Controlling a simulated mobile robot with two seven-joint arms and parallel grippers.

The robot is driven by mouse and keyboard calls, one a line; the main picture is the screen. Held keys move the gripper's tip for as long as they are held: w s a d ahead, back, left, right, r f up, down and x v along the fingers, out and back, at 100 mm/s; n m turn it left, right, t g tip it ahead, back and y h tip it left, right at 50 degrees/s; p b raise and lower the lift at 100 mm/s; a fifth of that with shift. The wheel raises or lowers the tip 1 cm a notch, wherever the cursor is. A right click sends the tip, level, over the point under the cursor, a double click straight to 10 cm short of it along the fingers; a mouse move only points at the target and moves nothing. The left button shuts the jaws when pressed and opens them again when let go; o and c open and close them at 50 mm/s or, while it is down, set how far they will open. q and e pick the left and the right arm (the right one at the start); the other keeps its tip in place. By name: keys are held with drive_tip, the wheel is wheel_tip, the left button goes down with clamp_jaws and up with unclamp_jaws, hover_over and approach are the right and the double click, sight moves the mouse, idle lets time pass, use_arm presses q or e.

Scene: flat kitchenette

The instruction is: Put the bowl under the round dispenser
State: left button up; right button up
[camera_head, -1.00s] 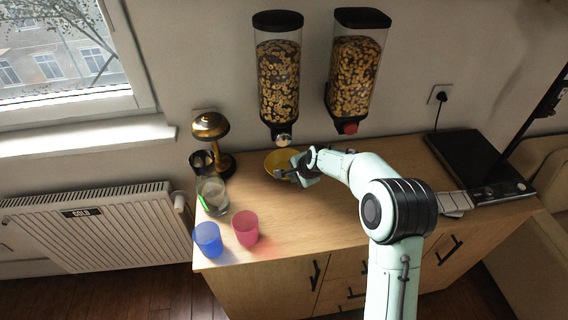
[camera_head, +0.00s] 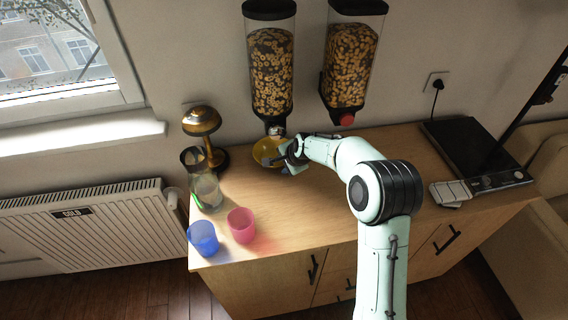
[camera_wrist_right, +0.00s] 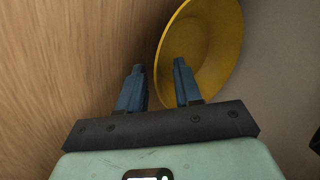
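The yellow bowl (camera_head: 264,152) is on the counter near the wall, just below the spout of the left, rounder dispenser (camera_head: 271,75). My right gripper (camera_head: 287,154) is at the bowl's right side and hides part of it. In the right wrist view, the two blue fingers (camera_wrist_right: 158,68) stand apart, with the bowl's near rim (camera_wrist_right: 160,85) in the gap between them. The right finger overlaps the bowl's inside. I see clear space beside the rim, so the gripper looks open. My left gripper is not in view.
A second, boxier dispenser (camera_head: 349,62) with a red knob hangs to the right. A brass lamp (camera_head: 203,135), a glass jar (camera_head: 206,192), a blue cup (camera_head: 203,238) and a pink cup (camera_head: 241,225) stand at the left. A black hob (camera_head: 475,155) is at the right.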

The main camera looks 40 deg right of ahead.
drive_tip(key=shift+r, duration=0.15)
drive_tip(key=v, duration=1.2)
drive_tip(key=shift+p, duration=0.35)
drive_tip(key=shift+a, duration=0.1)
